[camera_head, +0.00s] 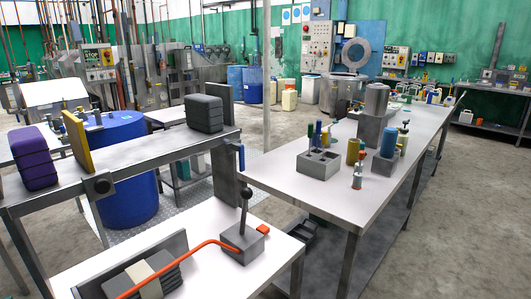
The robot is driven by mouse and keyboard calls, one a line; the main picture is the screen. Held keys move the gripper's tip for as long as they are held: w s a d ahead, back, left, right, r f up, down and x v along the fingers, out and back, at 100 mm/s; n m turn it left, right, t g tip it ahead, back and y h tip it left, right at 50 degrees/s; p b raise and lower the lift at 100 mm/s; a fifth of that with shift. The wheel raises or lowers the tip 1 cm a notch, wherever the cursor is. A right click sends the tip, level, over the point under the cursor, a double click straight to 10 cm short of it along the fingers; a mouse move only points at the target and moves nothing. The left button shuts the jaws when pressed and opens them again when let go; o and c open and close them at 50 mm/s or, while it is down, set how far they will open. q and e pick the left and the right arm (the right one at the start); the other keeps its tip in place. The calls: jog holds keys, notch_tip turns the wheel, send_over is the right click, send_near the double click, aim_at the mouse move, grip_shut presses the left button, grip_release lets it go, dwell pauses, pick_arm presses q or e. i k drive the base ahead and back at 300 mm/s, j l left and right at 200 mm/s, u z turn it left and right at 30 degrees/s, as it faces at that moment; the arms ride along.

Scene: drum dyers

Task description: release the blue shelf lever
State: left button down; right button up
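A small blue lever (241,157) hangs at the right end of the raised grey metal shelf (131,165). It points roughly downward beside the shelf's end post. A purple block (33,157) and a dark grey block (204,113) sit on the shelf, with a yellow upright plate (77,141) between them. Neither of my grippers shows in the head view, so nothing is seen touching the lever.
A lower table holds a grey box with a black-knobbed lever (243,222), an orange hose and a strapped grey block (150,276). A long table (300,190) with bottles stands right. A blue drum (115,190) stands behind the shelf. Floor at right is clear.

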aim_at(237, 146)
jog(key=i+l, duration=0.2)
jog(key=l, duration=0.15)
jog(key=i+l+u, duration=0.15)
jog(key=l, duration=0.2)
jog(key=i+l, duration=0.2)
jog(key=l, duration=0.15)
jog(key=i+l+u, duration=0.15)
jog(key=l, duration=0.25)
jog(key=i+l, duration=0.2)
jog(key=l, duration=0.2)
jog(key=i+l+u, duration=0.15)
jog(key=l, duration=0.2)
jog(key=i+l, duration=0.1)
jog(key=l, duration=0.35)
jog(key=i+l+u, duration=0.15)
jog(key=l, duration=0.25)
